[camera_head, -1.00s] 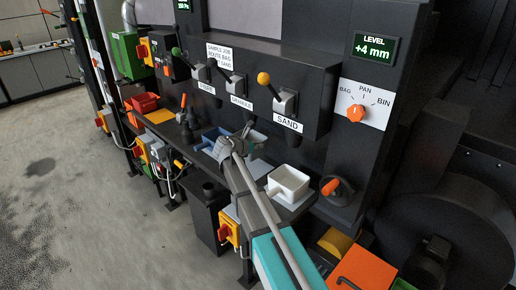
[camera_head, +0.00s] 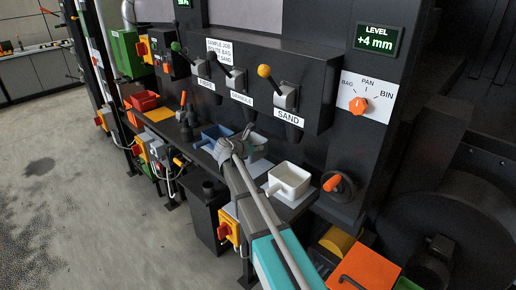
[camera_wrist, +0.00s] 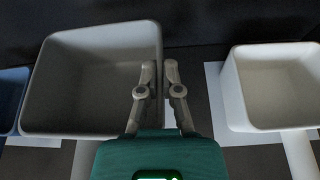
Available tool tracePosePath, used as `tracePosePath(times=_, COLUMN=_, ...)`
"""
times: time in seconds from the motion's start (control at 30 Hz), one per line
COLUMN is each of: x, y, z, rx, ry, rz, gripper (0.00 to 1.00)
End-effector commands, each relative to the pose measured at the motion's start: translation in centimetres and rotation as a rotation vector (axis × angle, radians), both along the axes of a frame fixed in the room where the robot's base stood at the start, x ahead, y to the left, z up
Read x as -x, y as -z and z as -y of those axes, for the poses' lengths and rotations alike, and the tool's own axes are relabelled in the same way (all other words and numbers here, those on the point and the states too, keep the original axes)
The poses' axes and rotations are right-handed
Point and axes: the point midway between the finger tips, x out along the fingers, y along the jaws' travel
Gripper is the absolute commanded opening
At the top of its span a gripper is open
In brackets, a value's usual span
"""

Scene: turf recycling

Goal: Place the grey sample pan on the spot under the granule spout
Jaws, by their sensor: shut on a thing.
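The grey sample pan (camera_wrist: 92,122) is left of centre in the wrist view, upright and empty inside. My gripper (camera_wrist: 160,66) is shut on its right wall, one finger on each side. In the head view the pan (camera_head: 258,143) shows partly behind my gripper (camera_head: 246,132). It is between the blue and white pans, below the granule spout (camera_head: 239,107). The spot beneath it is mostly hidden, and I cannot tell whether the pan touches the shelf.
A white pan (camera_wrist: 275,95) stands on a white sheet to the right, with a gap between it and my gripper. A blue pan (camera_wrist: 10,98) is close on the left. The sand spout (camera_head: 292,131) and dark panel are above and behind.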

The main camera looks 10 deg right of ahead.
Motion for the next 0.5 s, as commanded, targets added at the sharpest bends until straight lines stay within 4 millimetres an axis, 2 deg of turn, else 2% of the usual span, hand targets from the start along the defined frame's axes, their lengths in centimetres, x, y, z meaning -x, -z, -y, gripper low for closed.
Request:
tracePosePath(times=0.03, x=0.0, y=0.7, z=0.0, rx=0.001, ry=0.000, rz=0.001, gripper=0.00)
tracePosePath(times=0.5, x=0.0, y=4.0, z=0.1, rx=0.000, ry=0.001, rz=0.001, gripper=0.00)
